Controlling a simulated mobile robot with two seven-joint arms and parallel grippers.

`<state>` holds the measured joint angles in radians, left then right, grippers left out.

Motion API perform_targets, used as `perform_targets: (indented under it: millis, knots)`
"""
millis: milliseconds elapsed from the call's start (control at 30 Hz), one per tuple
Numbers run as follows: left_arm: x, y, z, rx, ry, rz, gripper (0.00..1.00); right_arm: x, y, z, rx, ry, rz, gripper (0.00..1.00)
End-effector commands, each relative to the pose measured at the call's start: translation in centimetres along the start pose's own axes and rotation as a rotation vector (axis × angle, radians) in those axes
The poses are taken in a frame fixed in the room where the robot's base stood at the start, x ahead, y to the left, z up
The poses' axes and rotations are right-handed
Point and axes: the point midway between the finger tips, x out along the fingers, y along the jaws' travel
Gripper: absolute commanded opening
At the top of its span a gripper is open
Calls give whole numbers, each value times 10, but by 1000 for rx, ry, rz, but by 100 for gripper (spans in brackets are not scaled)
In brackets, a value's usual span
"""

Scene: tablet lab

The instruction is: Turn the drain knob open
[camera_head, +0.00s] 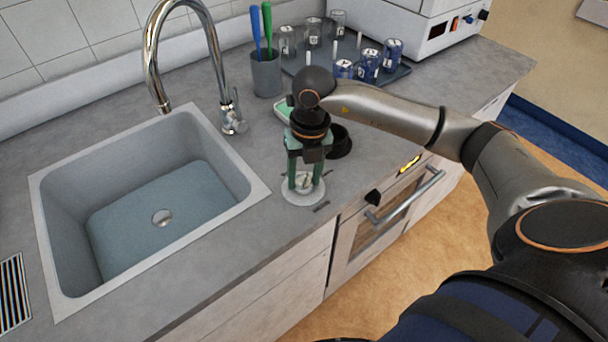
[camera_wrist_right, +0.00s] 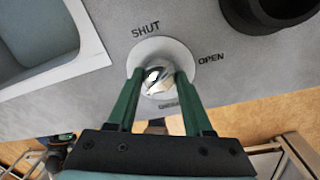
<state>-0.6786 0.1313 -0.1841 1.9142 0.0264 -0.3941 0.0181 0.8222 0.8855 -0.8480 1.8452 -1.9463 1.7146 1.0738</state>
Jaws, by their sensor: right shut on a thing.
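The drain knob (camera_wrist_right: 158,82) is a small shiny metal knob on a round white base plate (camera_head: 303,196), set in the counter to the right of the sink. The word SHUT is printed at the plate's upper left and OPEN at its right in the right wrist view; a lower label is partly hidden. My right gripper (camera_head: 304,182) points down from above and is shut on the knob, with a green finger on each side of it. The fingers also show in the right wrist view (camera_wrist_right: 159,88). Which mark the knob points to is unclear. My left gripper is out of view.
A black round cup (camera_head: 340,142) stands close behind the knob. A grey pen cup (camera_head: 266,74) and a tray of jars (camera_head: 400,72) stand farther back.

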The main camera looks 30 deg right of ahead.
Motion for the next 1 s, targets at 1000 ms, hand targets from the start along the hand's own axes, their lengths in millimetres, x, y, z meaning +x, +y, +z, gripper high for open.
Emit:
perform_targets:
  millis: [1000]
  knots:
    - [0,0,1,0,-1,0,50,-1,0,0,596,-46,3,0]
